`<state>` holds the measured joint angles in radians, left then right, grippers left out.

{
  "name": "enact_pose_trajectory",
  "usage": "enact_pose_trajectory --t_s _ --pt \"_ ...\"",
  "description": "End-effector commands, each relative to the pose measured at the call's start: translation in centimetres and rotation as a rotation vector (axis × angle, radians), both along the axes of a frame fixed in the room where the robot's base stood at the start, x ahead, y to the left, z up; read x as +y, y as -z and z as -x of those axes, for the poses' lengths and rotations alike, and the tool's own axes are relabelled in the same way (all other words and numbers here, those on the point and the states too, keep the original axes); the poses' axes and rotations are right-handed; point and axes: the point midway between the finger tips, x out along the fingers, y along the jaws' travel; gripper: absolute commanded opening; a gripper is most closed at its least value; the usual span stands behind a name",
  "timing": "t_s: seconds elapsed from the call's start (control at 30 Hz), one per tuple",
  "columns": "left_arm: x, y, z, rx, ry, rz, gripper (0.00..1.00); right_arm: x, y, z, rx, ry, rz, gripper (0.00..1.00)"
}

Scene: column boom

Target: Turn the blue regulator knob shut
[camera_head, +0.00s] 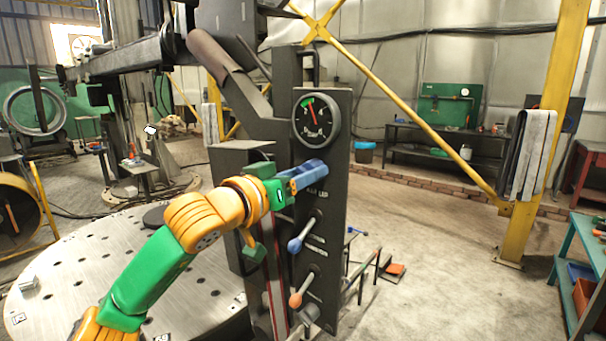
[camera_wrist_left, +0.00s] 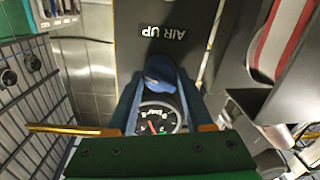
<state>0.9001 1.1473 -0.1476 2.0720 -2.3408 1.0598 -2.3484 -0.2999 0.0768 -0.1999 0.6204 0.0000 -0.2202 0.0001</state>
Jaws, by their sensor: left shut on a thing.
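The blue regulator knob (camera_wrist_left: 160,72) sits on the dark panel (camera_wrist_left: 160,45), by the white AIR UP label, in the left wrist view. The blue fingers of my left gripper (camera_wrist_left: 162,88) are on both sides of the knob and shut on it. In the head view my left gripper (camera_head: 308,177) is at the panel, just below the round gauge (camera_head: 317,118), and its fingers largely hide the knob. The gauge has a red needle near a green zone at its upper left. My right gripper is not in view.
Below the knob, the panel carries a blue-tipped lever (camera_head: 300,239) and an orange-tipped lever (camera_head: 301,291). A round perforated metal table (camera_head: 60,270) lies left of the panel. A yellow post (camera_head: 545,130) stands at the right. Open floor lies between post and panel.

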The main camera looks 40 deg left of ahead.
Motion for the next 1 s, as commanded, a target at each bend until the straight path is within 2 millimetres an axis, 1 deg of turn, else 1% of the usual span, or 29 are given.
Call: enact_pose_trajectory --t_s 0.17,0.37,1.0 --pt "0.0 0.0 0.0 0.003 -0.002 0.026 0.0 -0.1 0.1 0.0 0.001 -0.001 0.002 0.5" --pt "0.1 0.0 0.0 0.01 -0.002 0.113 0.0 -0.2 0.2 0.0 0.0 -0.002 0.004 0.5" --pt "0.2 0.0 0.0 0.054 0.0 0.704 0.0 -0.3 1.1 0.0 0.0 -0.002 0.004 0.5"
